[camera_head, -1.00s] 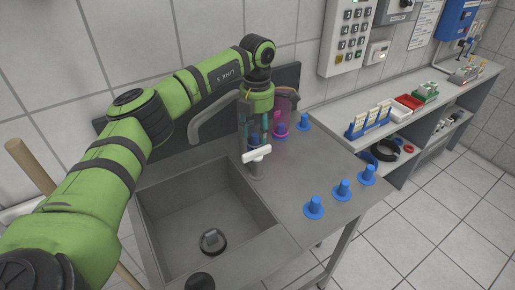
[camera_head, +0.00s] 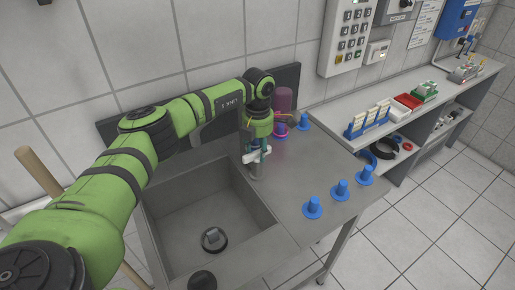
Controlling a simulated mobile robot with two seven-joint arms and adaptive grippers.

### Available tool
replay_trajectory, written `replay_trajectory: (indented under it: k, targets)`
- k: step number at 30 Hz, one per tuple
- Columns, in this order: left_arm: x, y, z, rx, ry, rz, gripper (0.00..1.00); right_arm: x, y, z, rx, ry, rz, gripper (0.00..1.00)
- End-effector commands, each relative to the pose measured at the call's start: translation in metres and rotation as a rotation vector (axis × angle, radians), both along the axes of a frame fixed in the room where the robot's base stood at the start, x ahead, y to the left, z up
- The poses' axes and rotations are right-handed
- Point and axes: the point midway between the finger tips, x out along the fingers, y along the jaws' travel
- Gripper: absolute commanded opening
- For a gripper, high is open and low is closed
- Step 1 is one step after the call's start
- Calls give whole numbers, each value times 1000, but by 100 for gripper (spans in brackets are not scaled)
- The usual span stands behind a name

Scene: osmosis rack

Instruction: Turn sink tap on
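The grey sink tap (camera_head: 257,171) stands at the back right corner of the sink basin, with a white handle (camera_head: 249,157) on it. My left gripper (camera_head: 260,149) points down over the tap from above, its fingertips right at the handle. The fingers overlap the tap in this view, so I cannot tell whether they touch the handle or how far apart they are. My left arm and gripper hide part of the tap's upper body and spout. The sink basin (camera_head: 185,215) has a drain at the bottom and no water shows. My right gripper is out of view.
Several blue pegs (camera_head: 313,207) stand on the counter right of the sink. A dark pink cylinder (camera_head: 284,99) and a pink ring (camera_head: 279,130) are close behind the gripper. A shelf unit (camera_head: 430,105) with racks and boxes runs along the wall at right.

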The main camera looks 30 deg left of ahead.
Motion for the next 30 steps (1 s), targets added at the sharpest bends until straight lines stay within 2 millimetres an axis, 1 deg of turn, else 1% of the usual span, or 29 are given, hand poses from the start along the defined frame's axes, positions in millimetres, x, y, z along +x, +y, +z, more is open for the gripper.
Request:
replay_trajectory:
  k: [1,3,11,21,30]
  targets:
    - [1,2,1,3,-3,3,5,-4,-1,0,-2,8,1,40]
    - [1,2,1,3,-3,2,5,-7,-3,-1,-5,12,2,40]
    - [2,3,0,6,-6,-62,5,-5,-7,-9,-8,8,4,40]
    - [3,2,0,7,-8,-303,5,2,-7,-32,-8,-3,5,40]
    - [3,1,2,7,-11,-519,5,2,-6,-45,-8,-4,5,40]
